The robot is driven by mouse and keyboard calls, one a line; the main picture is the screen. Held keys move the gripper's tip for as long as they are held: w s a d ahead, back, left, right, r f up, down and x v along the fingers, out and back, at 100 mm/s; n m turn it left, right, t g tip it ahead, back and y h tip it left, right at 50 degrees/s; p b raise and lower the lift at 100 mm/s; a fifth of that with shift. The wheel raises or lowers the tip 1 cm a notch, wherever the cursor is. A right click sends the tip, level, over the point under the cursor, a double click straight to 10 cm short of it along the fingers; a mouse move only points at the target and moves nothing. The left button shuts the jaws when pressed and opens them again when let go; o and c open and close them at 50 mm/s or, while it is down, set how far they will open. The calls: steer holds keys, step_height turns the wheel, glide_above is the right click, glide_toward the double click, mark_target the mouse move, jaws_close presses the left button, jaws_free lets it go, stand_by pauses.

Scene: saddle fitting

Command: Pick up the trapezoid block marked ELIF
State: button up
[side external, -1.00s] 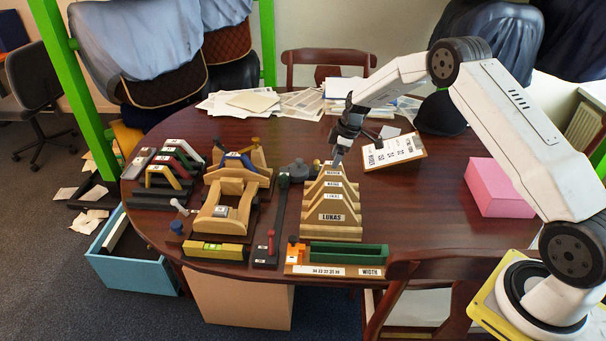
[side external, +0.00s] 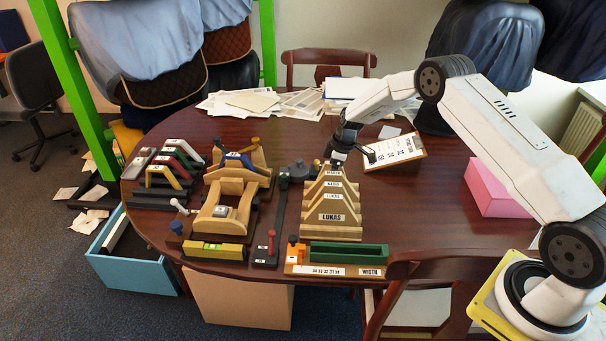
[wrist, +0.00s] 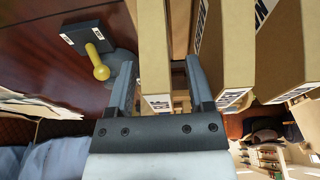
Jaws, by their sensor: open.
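Several tan trapezoid blocks stand in a row, the nearest reading LUKAS (side external: 332,218). My gripper (side external: 334,163) is low over the far end of the row, its fingertips hidden there. In the wrist view, my gripper (wrist: 161,65) is open, with one finger on each side of the end tan block (wrist: 154,45). The right finger is in the gap before the neighbouring block (wrist: 212,50). A white label on the end block shows only partly, so I cannot confirm it reads ELIF. I see no closed grip on it.
A dark piece with a yellow knob (wrist: 98,62) lies left of the fingers in the wrist view. The clipboard (side external: 395,151) is right of my gripper. A green tray (side external: 348,252) lies before the row, and a wooden frame (side external: 222,212) stands to its left.

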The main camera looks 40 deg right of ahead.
jaws_close()
steer(key=shift+r, duration=5)
